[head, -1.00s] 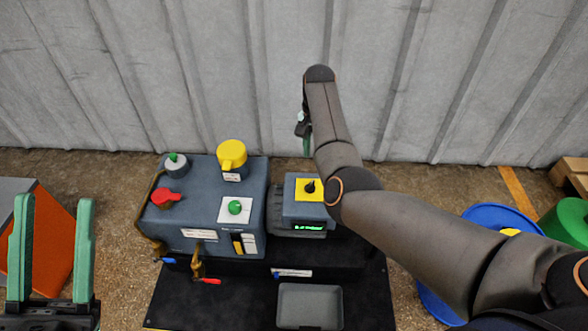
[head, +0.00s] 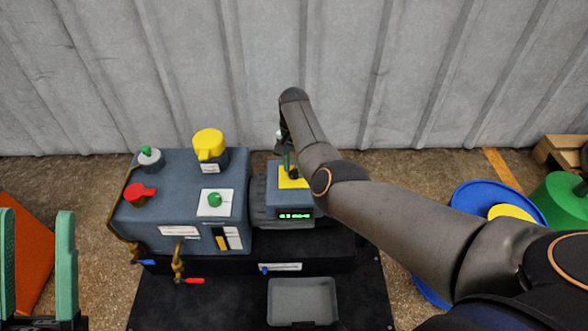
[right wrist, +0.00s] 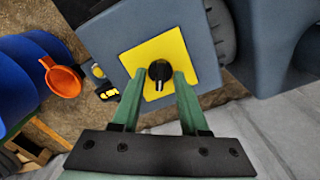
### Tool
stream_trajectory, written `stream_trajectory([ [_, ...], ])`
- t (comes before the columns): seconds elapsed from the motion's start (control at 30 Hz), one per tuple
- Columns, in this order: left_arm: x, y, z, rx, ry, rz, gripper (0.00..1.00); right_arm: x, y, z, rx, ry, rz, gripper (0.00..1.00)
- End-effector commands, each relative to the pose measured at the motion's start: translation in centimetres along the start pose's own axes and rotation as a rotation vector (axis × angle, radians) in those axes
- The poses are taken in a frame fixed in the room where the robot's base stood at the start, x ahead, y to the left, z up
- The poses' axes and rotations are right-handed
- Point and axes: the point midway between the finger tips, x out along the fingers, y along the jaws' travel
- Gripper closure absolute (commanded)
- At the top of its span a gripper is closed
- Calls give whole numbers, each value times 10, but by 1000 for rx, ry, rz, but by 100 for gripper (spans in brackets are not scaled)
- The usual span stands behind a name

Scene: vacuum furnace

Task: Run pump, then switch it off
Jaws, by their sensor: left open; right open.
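The pump box (head: 289,199) is a grey-blue unit with a lit green display (head: 296,215) on its front. On its top a yellow plate (right wrist: 181,56) carries a black rotary knob (right wrist: 159,70) with a white pointer mark. My right gripper (right wrist: 157,82) is open, with its two green fingertips over the plate on either side of the knob; I cannot tell whether they touch it. In the head view my right arm's end partly covers the knob. My left gripper (head: 36,213) is open and empty at the lower left, away from the machine.
A grey tray (head: 302,300) lies in front. Blue and green drums stand right; the corrugated wall is behind.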

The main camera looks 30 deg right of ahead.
Motion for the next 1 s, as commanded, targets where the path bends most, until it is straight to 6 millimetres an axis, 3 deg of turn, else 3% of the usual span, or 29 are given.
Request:
stream_trajectory([
  [0.23, 0, 1, 0, -1, 0, 4, 50, 0, 0, 0, 0, 1, 0, 57],
  [0.6, 0, 1, -1, -1, 2, 4, 50, 0, 0, 0, 0, 0, 0, 99],
  [1.0, 0, 1, -1, -1, 4, 4, 50, 0, 0, 0, 0, 0, 1, 100],
])
